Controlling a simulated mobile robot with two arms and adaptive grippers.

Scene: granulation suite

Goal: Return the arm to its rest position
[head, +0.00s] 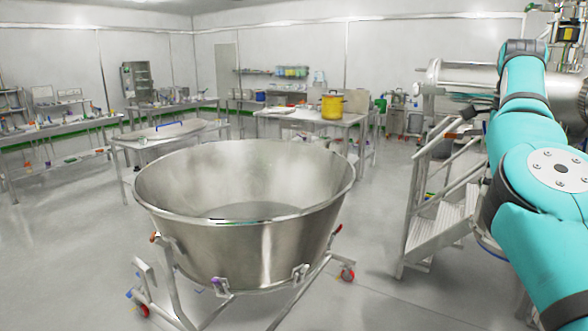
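My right arm (535,130), in teal with grey joints, comes in from the right edge of the head view. It reaches up and away, in front of the metal steps and machinery. My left arm and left gripper are not in view.
A large open steel bowl (270,250) on a wheeled frame stands close in front. Metal steps (440,222) stand at right, beside my arm. Benches line the back, one with a yellow pot (332,107). Grey floor (70,255) is clear at left.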

